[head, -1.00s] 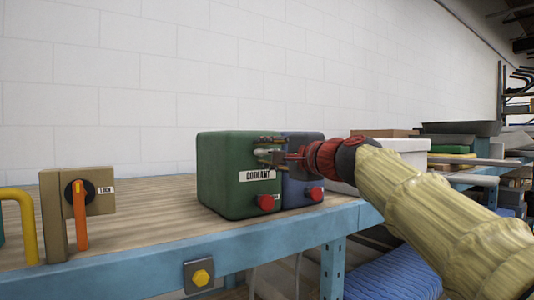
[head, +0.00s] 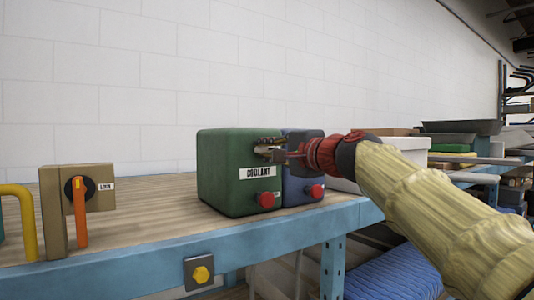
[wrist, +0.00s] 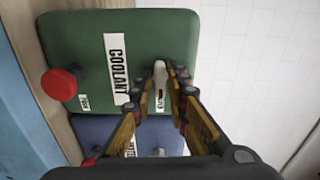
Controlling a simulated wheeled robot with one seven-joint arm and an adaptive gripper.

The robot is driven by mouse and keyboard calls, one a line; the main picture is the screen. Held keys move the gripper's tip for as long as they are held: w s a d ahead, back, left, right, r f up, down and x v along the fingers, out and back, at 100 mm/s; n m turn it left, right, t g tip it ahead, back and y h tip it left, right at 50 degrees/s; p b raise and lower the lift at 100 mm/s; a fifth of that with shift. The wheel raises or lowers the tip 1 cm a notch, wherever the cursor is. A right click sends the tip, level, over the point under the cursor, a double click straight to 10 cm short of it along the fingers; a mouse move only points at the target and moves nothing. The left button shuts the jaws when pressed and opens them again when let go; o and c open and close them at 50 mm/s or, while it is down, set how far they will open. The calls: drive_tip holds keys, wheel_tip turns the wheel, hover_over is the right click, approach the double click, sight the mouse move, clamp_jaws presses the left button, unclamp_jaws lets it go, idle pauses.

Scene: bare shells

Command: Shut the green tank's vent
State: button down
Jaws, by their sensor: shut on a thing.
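The green tank (head: 228,170), labelled COOLANT, stands on the bench; it also fills the upper wrist view (wrist: 75,40). A red knob (head: 265,199) is low on its front, and it shows at the left in the wrist view (wrist: 59,84). A pale vent lever (wrist: 159,70) sits near the tank's upper right edge, between my fingertips. My gripper (head: 268,149) reaches in from the right and is shut on this lever; it also shows in the wrist view (wrist: 163,84). The fingers hide part of the lever, and I cannot tell its exact angle.
A blue tank (head: 302,178) with its own red knob (head: 315,191) stands close beside the green one. A tan switch box (head: 98,197) with an orange handle (head: 80,215) and a yellow pipe (head: 27,215) are at the left. Bench top (head: 150,210) between is clear.

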drive_tip(key=n+b, duration=0.3)
drive_tip(key=b, duration=0.1)
drive_tip(key=shift+f+n, duration=0.3)
drive_tip(key=shift+n, duration=0.1)
drive_tip(key=n+b, duration=0.3)
drive_tip(key=n, duration=0.1)
drive_tip(key=n+b, duration=0.3)
drive_tip(key=n, duration=0.2)
drive_tip(key=shift+r+n+b, duration=0.15)
drive_tip(key=shift+n+b, duration=0.65)
drive_tip(key=shift+n, duration=1.5)
drive_tip(key=c, duration=2.2)
unclamp_jaws()
drive_tip(key=o, duration=0.3)
drive_tip(key=shift+r, duration=0.1)
